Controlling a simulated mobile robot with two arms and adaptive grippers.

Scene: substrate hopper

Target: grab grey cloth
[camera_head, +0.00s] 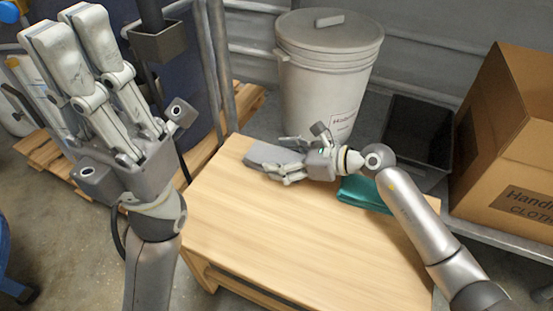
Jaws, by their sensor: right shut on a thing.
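A folded grey cloth (268,156) lies at the back left of the wooden table (240,240). My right gripper (287,165) reaches in from the right, low over the table, and is shut on the right part of the grey cloth. Its fingers hide that part of the cloth. A folded teal cloth (364,194) lies on the table just below and right of my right wrist, partly hidden by the arm. My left gripper (100,75) is raised at the left with its fingers spread and extended upward; it is open and empty.
A white lidded bin (325,75) stands behind the table. A black crate (415,130) and a cardboard box (510,130) labelled for clothing stand at the right. A dark pole with a bracket (158,42) rises behind my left gripper. The table's front half is clear.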

